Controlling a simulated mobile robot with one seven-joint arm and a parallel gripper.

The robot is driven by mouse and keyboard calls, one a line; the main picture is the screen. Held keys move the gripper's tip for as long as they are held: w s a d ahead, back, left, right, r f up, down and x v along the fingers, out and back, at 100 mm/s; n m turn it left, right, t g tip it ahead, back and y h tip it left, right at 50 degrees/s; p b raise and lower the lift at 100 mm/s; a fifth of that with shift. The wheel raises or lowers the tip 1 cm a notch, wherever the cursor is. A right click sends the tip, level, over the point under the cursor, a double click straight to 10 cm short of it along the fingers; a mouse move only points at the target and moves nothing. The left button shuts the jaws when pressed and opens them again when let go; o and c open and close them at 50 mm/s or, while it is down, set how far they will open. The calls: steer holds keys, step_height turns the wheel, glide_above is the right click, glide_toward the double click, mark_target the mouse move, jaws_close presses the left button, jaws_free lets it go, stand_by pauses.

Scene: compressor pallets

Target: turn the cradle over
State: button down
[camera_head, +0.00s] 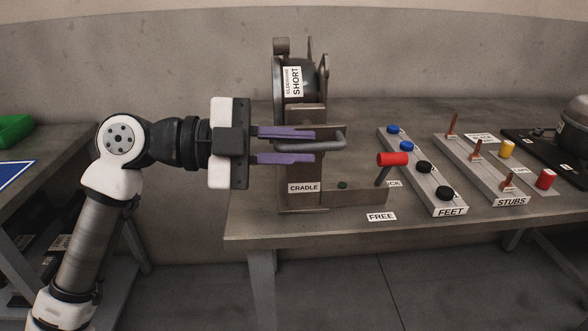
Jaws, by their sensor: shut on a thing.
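The cradle (305,202) stands upright on the table and carries a "CRADLE" label. A round dark metal body (310,88) with a "SHORT" label sits in its upper part. A grey looped handle (338,138) sticks out on the cradle's near side. My gripper (315,147) comes in level from the left, and its two purple fingers are shut on this handle, one above and one below. A lever with a red knob (393,159) stands at the cradle's right, between a "FREE" label (381,216) and a partly hidden label ending in "CK".
A dark pallet (527,142) is at the far right. A green bin (14,130) sits on the left table. The table's front edge is clear.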

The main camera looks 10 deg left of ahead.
steer(key=h+b, duration=0.1)
steer(key=b, duration=0.1)
steer(key=f+t+h+b, duration=0.1)
steer(key=h, duration=0.1)
steer(key=h+b, duration=0.1)
steer(key=b, duration=0.1)
steer(key=shift+f+b, duration=0.3)
steer(key=shift+f, duration=0.05)
steer(key=t+h+b, duration=0.1)
steer(key=h+b, duration=0.2)
steer(key=shift+d, duration=0.2)
steer(key=shift+w+h, duration=0.1)
steer(key=shift+h, duration=0.3)
steer(key=c, duration=1.5)
jaws_free()
steer(key=b+v, duration=0.1)
steer(key=v, duration=1.2)
steer(key=shift+a+f, duration=0.25)
steer(key=shift+f, duration=0.05)
